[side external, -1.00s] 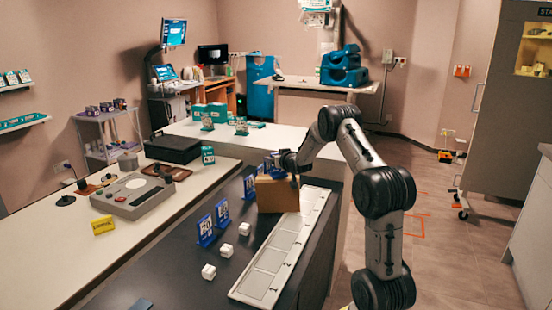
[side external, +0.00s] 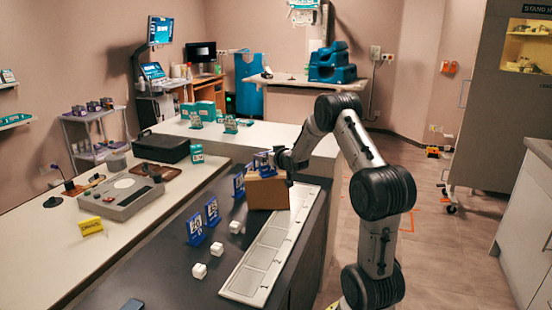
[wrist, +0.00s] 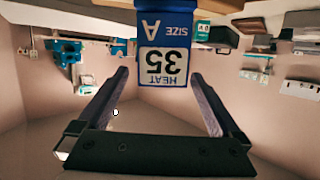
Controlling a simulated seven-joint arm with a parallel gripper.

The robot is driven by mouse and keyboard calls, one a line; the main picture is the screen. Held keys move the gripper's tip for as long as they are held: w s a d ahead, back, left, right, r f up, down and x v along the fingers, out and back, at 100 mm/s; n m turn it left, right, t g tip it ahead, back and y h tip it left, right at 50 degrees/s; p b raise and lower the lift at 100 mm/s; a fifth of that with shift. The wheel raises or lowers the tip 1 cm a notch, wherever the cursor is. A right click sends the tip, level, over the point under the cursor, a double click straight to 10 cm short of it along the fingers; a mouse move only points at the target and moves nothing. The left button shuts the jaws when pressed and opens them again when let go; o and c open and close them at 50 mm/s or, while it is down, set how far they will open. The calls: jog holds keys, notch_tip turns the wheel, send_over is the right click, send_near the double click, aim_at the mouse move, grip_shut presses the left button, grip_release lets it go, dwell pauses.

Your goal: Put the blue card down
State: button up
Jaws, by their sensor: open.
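In the wrist view a blue card (wrist: 163,22) with a white panel reading "SIZE A" and "HEAT 35" appears upside down. It lies between the two fingertips of my gripper (wrist: 160,74), with a gap on each side. My gripper is open. Nearer blue cards stand upright on the counter: one (side external: 239,186), another (side external: 212,211) and a third (side external: 194,229).
White cubes (side external: 199,271) stand in a row beside the cards. A pale strip with numbered panels (side external: 250,281) runs along the counter's right side. A yellow sign (side external: 91,227) and a grey device (side external: 124,195) are on the left counter.

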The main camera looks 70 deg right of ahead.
jog(key=s+a+r+n+y, duration=0.2)
jog(key=a+r, duration=0.1)
jog(key=a, duration=0.8)
jog(key=s+a+r+n+y, duration=0.1)
jog(key=a+r+y, duration=0.15)
jog(key=a, duration=0.75)
jog(key=s+a+r+n+y, duration=0.2)
jog(key=a+r, duration=0.2)
jog(key=a, duration=0.7)
jog(key=s+a+f+n+g+y, duration=0.2)
jog(key=s+a+n+g+y, duration=0.2)
jog(key=s+a, duration=1.1)
jog(key=shift+s+f, duration=0.4)
jog(key=shift+s, duration=0.8)
jog(key=shift+a, duration=0.1)
